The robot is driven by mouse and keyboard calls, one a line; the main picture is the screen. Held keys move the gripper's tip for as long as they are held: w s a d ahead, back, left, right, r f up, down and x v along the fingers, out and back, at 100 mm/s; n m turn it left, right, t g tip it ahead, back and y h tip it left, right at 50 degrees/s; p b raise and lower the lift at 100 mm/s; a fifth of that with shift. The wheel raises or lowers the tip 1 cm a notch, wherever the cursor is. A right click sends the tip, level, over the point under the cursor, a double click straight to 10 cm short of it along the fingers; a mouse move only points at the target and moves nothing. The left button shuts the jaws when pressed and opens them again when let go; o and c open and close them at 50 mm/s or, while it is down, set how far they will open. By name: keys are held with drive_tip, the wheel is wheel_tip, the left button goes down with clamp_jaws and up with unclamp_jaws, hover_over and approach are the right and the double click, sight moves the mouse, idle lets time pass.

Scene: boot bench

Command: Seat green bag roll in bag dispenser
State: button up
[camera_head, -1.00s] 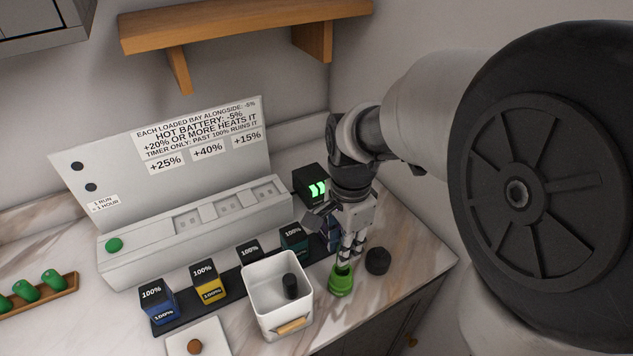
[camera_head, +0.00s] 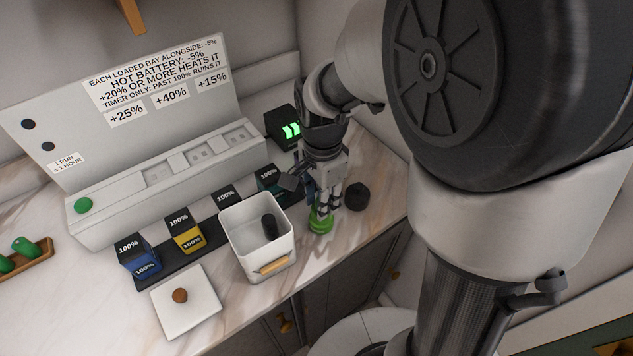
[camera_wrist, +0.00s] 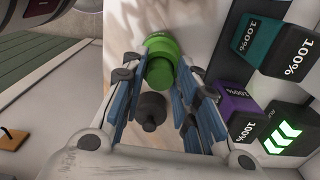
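A bright green cylindrical piece with a wider green base (camera_head: 320,222) stands on the counter near its right front edge. I cannot tell for sure which part is the bag roll and which the dispenser. My gripper (camera_head: 323,200) is above it, pointing down.
A white bin (camera_head: 235,255) holding a black cylinder stands to the left. Labelled batteries (camera_head: 186,232) sit on a dark strip. A white board with a brown knob (camera_head: 205,312) and a wooden tray of green rolls (camera_head: 38,258) lie further left. A black box with green lights (camera_head: 284,129) stands behind.

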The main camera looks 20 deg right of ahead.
drive_tip(key=shift+o, duration=1.2)
wheel_tip(320, 180, up, 12)
drive_tip(key=p, duration=0.4)
drive_tip(key=s+r+n+t, duration=0.2)
drive_tip(key=s+n, duration=0.5)
drive_tip(key=s+r+n+t, duration=0.2)
drive_tip(key=s+r+n, duration=0.1)
drive_tip(key=s+n, duration=0.4)
drive_tip(key=shift+s+r+n+t, duration=0.3)
drive_tip(key=shift+s+n, duration=0.1)
drive_tip(key=shift+s, duration=0.1)
drive_tip(key=shift+d, duration=0.15)
